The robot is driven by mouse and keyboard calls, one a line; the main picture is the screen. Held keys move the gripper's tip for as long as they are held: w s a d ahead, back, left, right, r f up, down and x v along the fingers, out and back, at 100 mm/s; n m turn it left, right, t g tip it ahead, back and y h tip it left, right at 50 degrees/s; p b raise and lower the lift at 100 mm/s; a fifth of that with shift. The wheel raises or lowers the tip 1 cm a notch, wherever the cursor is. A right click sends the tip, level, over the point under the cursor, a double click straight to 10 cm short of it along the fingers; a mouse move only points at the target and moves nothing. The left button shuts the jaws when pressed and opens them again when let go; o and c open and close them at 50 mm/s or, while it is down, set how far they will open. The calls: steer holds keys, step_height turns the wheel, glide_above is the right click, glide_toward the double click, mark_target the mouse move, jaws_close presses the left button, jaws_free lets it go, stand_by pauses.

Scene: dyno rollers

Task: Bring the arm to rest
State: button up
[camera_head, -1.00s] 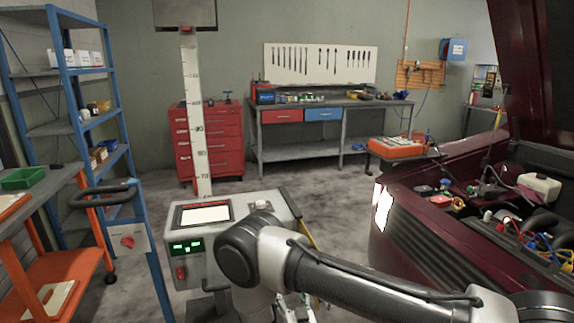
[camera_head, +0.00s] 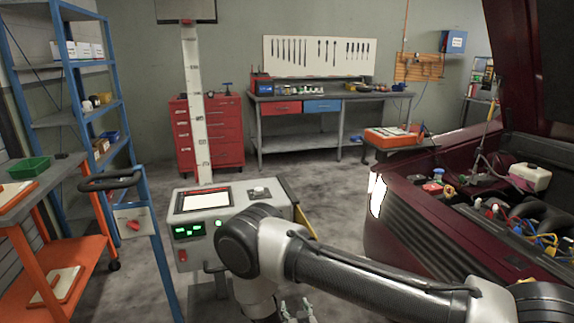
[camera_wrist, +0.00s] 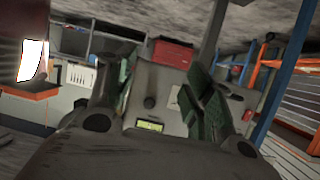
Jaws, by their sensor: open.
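My arm (camera_head: 350,268) is bent across the lower right of the head view, in front of the grey console and beside the dark red car. My gripper (camera_head: 298,310) shows only in part at the bottom edge of that view. In the wrist view my gripper (camera_wrist: 160,85) has its two green-padded fingers spread wide apart. Nothing is between the fingers. The grey console (camera_wrist: 152,88) shows behind them, apart from the fingertips as far as I can tell.
The console (camera_head: 240,215) with green displays stands close in front. The dark red car (camera_head: 395,215) with open hood is at the right. An orange cart (camera_head: 75,265) and blue shelf (camera_head: 75,115) are at the left. Clear floor (camera_head: 315,185) lies before the workbench (camera_head: 345,130).

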steer(key=s+d+f+n+g+h, duration=0.1)
steer(key=s+f+n+g+h, duration=0.15)
steer(key=s+g, duration=0.6)
steer(key=s+d+r+g, duration=0.2)
steer(key=d+r, duration=0.2)
steer(key=r, duration=0.6)
steer(key=s+d+r+g, duration=0.1)
steer(key=d+r+g, duration=0.3)
steer(key=r, duration=0.7)
steer(key=s+d+r+g, duration=0.15)
steer(key=d+r, duration=0.35)
steer(key=r, duration=0.5)
steer(key=s+d+r+m+t, duration=0.2)
steer(key=s+d+r+t, duration=0.1)
steer(key=d+r, duration=0.7)
steer(key=s+d+r+m+t, duration=0.2)
steer(key=s+d+r+t, duration=0.2)
steer(key=d+r, duration=0.5)
steer(key=v, duration=0.5)
steer(key=shift+s+d, duration=0.2)
steer(key=shift+d, duration=0.1)
steer(key=shift+m, duration=0.25)
steer(key=shift+c, duration=0.3)
